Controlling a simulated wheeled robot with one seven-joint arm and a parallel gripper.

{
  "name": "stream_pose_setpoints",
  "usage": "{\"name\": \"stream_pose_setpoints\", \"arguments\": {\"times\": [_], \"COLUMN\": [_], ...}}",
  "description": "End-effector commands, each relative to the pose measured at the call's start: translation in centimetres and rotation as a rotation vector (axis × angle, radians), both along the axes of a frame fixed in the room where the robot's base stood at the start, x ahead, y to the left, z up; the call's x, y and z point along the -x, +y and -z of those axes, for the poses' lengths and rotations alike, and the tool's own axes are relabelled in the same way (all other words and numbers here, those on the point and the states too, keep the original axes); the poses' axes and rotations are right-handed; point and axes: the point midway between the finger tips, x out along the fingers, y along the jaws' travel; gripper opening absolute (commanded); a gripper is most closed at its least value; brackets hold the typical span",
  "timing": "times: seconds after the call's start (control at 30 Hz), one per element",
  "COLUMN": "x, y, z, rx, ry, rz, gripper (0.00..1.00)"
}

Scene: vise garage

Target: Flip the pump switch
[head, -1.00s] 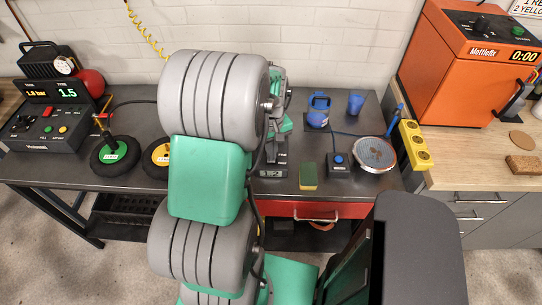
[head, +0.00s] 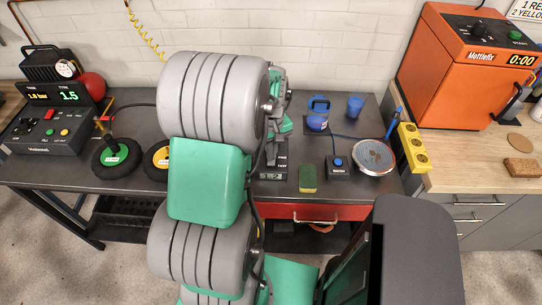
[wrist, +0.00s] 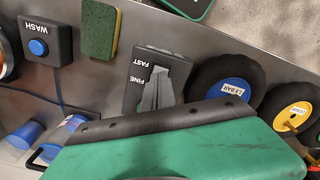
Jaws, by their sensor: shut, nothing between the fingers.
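A dark switch box labelled FINE and FAST (head: 281,172) sits on the grey bench, partly behind my arm in the head view. In the wrist view the box (wrist: 180,72) shows near the centre, with both labels readable. My gripper (wrist: 157,88) is shut and empty, its grey fingers in front of the box face. The fingers cover the middle of the box, so the switch lever and its position cannot be made out. I cannot tell whether the fingers touch it. In the head view my gripper (head: 271,152) shows just beside the arm.
A green-yellow sponge (head: 308,179) and the WASH button box (head: 339,166) stand to the right. Wheels (head: 116,155) and a gauge panel (head: 45,130) are at left. An orange oven (head: 470,75) stands right.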

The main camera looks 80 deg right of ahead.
Motion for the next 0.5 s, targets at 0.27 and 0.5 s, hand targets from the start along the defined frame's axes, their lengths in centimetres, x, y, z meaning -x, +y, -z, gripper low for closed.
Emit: {"name": "stream_pose_setpoints", "arguments": {"times": [0.27, 0.5], "x": [0.0, 0.0], "y": [0.0, 0.0], "z": [-3.1, -5.0], "rx": [0.001, 0.001], "ry": [0.000, 0.000], "rz": [0.000, 0.000], "gripper": [0.00, 0.00]}}
